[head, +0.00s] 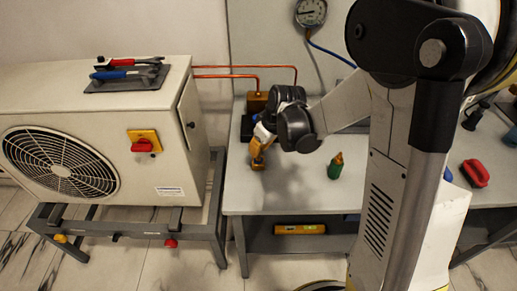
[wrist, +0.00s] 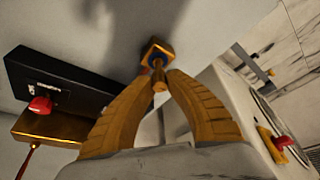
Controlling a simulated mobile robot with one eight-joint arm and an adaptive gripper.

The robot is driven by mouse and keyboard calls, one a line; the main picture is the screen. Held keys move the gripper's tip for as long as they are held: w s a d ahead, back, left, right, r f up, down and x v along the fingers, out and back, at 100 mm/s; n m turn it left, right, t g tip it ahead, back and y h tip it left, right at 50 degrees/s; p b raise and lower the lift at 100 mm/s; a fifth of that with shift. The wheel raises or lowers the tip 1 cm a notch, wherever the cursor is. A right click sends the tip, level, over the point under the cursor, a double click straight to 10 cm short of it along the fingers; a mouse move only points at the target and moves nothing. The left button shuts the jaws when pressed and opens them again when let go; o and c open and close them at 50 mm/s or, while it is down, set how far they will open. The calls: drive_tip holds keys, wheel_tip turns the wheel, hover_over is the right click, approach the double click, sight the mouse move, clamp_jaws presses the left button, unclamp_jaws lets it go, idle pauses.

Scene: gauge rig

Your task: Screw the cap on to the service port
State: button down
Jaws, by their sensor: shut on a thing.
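My gripper (wrist: 160,78) is shut on a small brass-coloured piece with a little blue on it, which I take to be the cap (wrist: 159,84). Its yellow fingers close around the piece from both sides. In the head view my gripper (head: 258,158) points down at the left end of the bench, and the fingers hide most of the cap.
Behind the gripper are a brass block (head: 257,101) with copper pipes and a black box (wrist: 65,82) with a red knob. A fan unit (head: 95,120) stands left. A gauge (head: 311,12) hangs behind.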

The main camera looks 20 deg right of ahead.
drive_tip(key=shift+f, duration=0.2)
drive_tip(key=shift+f+b, duration=0.9)
drive_tip(key=shift+f, duration=0.25)
idle(0.7)
drive_tip(key=shift+b, duration=0.3)
drive_tip(key=m+h, duration=0.1)
drive_tip(key=m, duration=0.2)
drive_tip(key=shift+a, duration=0.15)
drive_tip(key=shift+m+h, duration=0.5)
drive_tip(key=shift+m, duration=0.7)
